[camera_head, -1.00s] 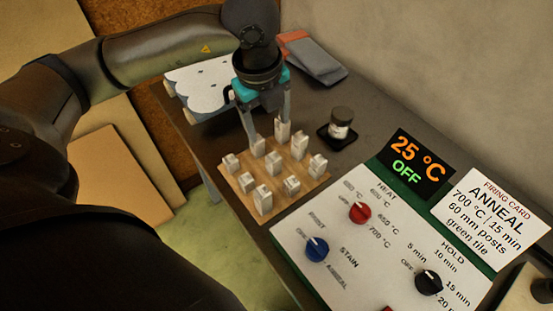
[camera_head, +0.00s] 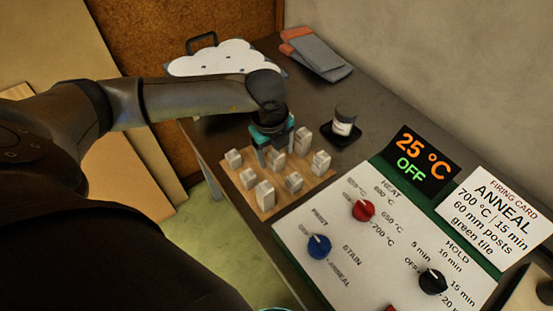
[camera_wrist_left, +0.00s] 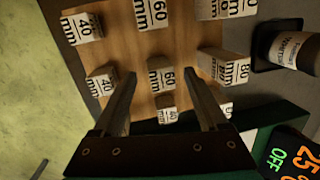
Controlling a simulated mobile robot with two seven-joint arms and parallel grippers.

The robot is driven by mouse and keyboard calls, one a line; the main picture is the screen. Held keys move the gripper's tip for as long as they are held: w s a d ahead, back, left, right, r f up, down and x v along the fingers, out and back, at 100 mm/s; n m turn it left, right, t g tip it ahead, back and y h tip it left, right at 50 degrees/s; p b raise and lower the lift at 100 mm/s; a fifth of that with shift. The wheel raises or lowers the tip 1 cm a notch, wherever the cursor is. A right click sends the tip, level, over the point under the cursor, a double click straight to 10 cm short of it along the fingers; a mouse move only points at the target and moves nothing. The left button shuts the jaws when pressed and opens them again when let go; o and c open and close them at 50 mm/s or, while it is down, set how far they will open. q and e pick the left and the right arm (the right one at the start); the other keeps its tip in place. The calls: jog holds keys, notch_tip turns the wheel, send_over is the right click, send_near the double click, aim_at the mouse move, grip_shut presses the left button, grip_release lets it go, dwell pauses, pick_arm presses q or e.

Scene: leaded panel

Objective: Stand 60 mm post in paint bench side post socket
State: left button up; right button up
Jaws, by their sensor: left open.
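Several pale posts stand upright on a wooden board (camera_head: 245,199) on the bench. In the left wrist view, their labels read 40 mm and 60 mm, and others look like 80. My left gripper (camera_head: 276,150) is open, low over the board among the posts. In the left wrist view, its two fingers (camera_wrist_left: 165,100) are apart, with a 60 mm post (camera_wrist_left: 160,78) standing in line with the gap. A smaller post marked 40 (camera_wrist_left: 167,107) also shows between them. I cannot tell whether either finger touches a post. I cannot make out the side post socket. My right gripper is out of view.
A dark-lidded jar (camera_head: 343,122) stands on a small black tray just right of the board. A control panel (camera_head: 330,235) with knobs lies in front. Gloves (camera_head: 315,55) and a white cloud-shaped piece (camera_head: 215,62) lie at the back. Bare bench shows between gloves and jar.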

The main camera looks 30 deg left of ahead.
pick_arm(q)
jog(key=shift+f, duration=0.35)
jog(key=shift+c, duration=0.2)
grip_shut()
